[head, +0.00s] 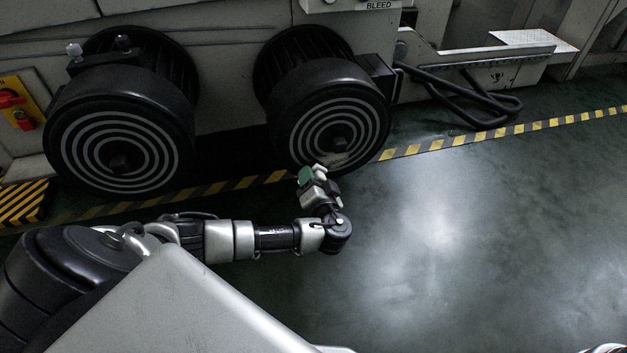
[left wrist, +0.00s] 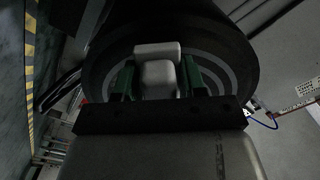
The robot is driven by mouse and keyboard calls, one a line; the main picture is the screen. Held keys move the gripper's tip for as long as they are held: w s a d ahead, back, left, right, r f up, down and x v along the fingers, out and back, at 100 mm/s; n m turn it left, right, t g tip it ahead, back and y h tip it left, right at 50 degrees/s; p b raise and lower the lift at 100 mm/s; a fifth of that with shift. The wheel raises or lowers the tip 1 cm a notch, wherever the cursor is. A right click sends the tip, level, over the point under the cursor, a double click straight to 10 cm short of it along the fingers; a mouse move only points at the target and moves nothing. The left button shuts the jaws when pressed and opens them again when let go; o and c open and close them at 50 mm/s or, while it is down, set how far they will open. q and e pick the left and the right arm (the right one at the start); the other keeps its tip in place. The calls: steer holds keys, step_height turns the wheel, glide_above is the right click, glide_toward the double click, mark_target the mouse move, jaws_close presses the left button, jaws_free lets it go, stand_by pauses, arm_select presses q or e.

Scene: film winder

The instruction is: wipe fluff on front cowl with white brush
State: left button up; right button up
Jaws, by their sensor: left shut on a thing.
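Two black round cowls with pale concentric rings face me in the head view, a left one (head: 119,150) and a right one (head: 331,130). The frames do not name which is the front one. A faint pale smudge, perhaps fluff (head: 338,158), shows low on the right cowl. My left gripper (head: 312,180) is just below that cowl's lower edge in the picture. In the left wrist view its green-lined fingers (left wrist: 158,82) are shut on the white brush (left wrist: 157,52), with a ringed cowl (left wrist: 235,75) behind. Contact with the cowl cannot be told. My right gripper is not in view.
A yellow-black floor stripe (head: 440,144) runs along the machine. A yellow panel with a red switch (head: 14,101) is at far left. The floor (head: 480,240) at right is clear.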

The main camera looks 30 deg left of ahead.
arm_select(q)
steer(key=shift+w+a, duration=0.3)
steer(key=shift+a, duration=0.05)
